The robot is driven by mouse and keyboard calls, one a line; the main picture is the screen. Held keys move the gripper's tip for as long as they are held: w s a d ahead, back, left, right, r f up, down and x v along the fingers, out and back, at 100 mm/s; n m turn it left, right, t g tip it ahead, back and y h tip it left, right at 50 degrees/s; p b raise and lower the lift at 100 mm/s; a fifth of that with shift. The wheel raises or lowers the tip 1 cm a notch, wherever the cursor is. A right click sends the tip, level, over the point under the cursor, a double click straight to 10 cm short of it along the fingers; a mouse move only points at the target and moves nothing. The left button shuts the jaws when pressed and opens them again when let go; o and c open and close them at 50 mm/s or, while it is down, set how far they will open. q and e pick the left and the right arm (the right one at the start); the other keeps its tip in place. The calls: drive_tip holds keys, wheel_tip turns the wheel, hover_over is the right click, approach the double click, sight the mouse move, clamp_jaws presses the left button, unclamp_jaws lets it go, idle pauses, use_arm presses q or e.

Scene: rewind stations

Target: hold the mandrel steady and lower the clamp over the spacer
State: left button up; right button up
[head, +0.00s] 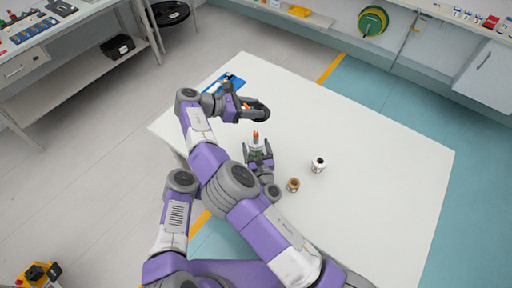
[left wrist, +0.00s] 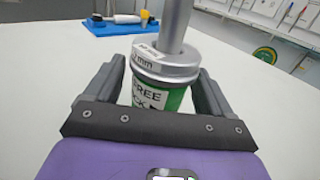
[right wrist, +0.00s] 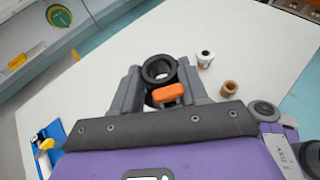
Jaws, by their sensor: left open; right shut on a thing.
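The mandrel stands upright on the table; in the left wrist view its metal post (left wrist: 176,22) rises from a green labelled body (left wrist: 172,101). A silver ring marked "mm", seemingly the spacer (left wrist: 165,68), sits around the post on top of the body. My left gripper (head: 258,149) is open, with a finger on each side of the green body. In the head view an orange tip (head: 255,134) shows above it. My right gripper (head: 258,109) is shut on the clamp, a black ring (right wrist: 159,69) with an orange lever (right wrist: 168,94), beyond the mandrel in the head view.
A white spool (head: 318,164) and a brown roll (head: 293,185) stand on the white table (head: 380,190) right of my left gripper. A blue tray (head: 232,82) with small items lies near the far left edge. The table's right side is clear.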

use_arm(q)
drive_tip(key=c, duration=1.2)
use_arm(e)
wheel_tip(320, 180, down, 8)
drive_tip(key=a, duration=0.1)
drive_tip(key=shift+s+r, duration=0.25)
